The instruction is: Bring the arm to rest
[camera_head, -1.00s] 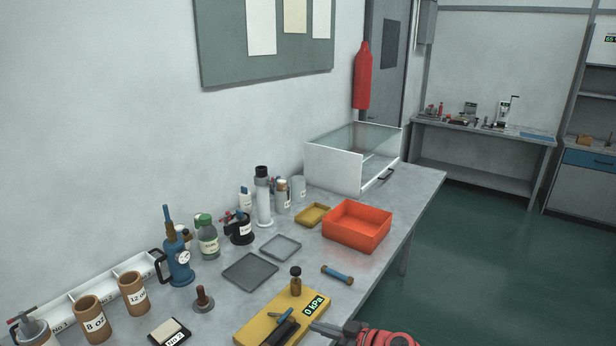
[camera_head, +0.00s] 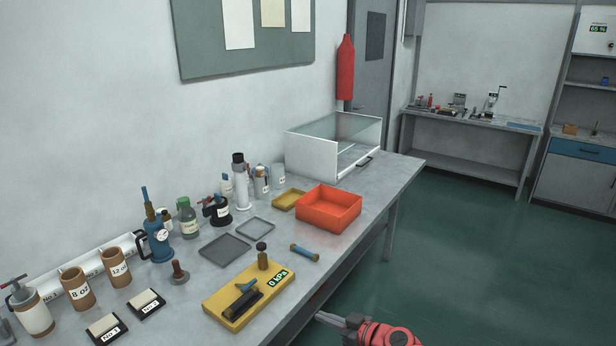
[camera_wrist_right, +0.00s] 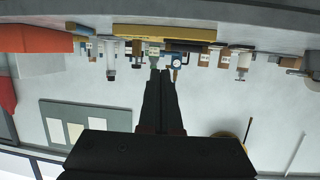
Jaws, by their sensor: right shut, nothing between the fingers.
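My right gripper (camera_head: 330,318) shows at the bottom of the head view, at the end of my red arm. It is beside the front edge of the bench (camera_head: 400,185), over the green floor, apart from the things on the bench. In the right wrist view its two dark fingers (camera_wrist_right: 160,85) are together with nothing between them. My left gripper is not in either view.
Nearest my right gripper on the bench are a yellow block (camera_head: 225,310) with a 0 kPa display and a blue-and-brown cylinder (camera_head: 304,252). An orange bin (camera_head: 330,212) and a glass-fronted case (camera_head: 315,152) stand farther back. The floor (camera_head: 470,270) to the right is clear.

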